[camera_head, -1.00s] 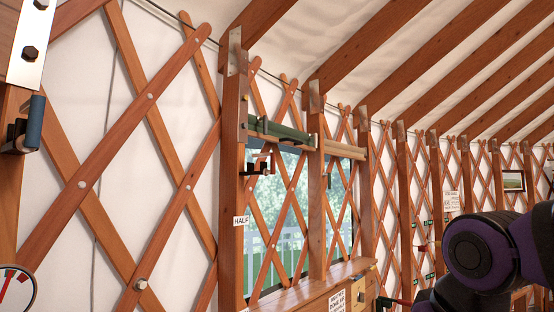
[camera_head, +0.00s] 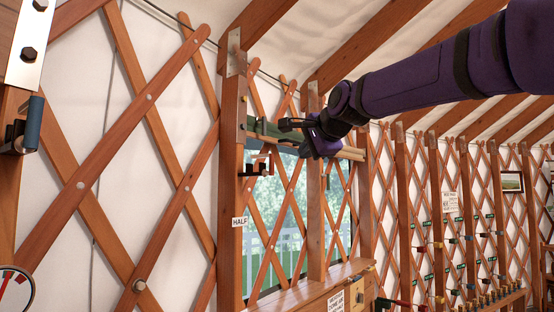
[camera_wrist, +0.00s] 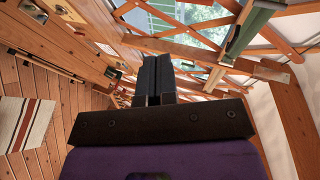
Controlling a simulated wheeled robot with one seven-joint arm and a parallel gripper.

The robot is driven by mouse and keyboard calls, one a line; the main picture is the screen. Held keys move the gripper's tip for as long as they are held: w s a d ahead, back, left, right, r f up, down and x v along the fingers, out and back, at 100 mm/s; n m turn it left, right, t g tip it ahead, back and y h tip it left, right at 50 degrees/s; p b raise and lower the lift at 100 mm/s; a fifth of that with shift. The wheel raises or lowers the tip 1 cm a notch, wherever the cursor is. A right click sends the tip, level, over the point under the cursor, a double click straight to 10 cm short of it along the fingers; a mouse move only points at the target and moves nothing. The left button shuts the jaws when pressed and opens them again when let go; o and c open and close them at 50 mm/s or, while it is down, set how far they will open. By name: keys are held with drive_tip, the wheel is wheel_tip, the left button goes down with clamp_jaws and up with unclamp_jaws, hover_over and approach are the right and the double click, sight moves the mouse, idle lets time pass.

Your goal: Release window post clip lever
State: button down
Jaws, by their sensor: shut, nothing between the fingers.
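The window post (camera_head: 231,190) stands left of the window and bears a "HALF" label (camera_head: 240,221). A small dark clip with a reddish-brown lever (camera_head: 263,152) is fixed to its right side, below the green roll (camera_head: 268,129). My gripper (camera_head: 287,124) is shut and empty. In the head view it appears in front of the roll, above and right of the clip; the depth gap is unclear. The wrist view shows my two dark fingers (camera_wrist: 154,78) together, with the green piece (camera_wrist: 252,28) at upper right. I cannot make out the clip lever there.
Lattice slats (camera_head: 160,110) and posts line the wall. A wooden sill (camera_head: 300,284) runs below the window (camera_head: 288,220). A dark blue handle (camera_head: 34,123) is on the far-left post. A row of coloured levers is on the right wall. A striped mat (camera_wrist: 25,125) lies on the floor.

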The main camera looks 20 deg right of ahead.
sight(273, 161)
drive_tip(key=shift+m+t, duration=0.5)
drive_tip(key=shift+m, duration=0.4)
drive_tip(key=w+r, duration=0.3)
drive_tip(key=shift+a+r, duration=0.15)
drive_tip(key=shift+a, duration=0.2)
drive_tip(key=shift+w, duration=0.1)
drive_tip(key=x, duration=1.3)
drive_tip(key=shift+w+a+r, duration=0.1)
drive_tip(key=shift+a+r, duration=0.05)
drive_tip(key=shift+r, duration=0.25)
drive_tip(key=shift+w, duration=0.4)
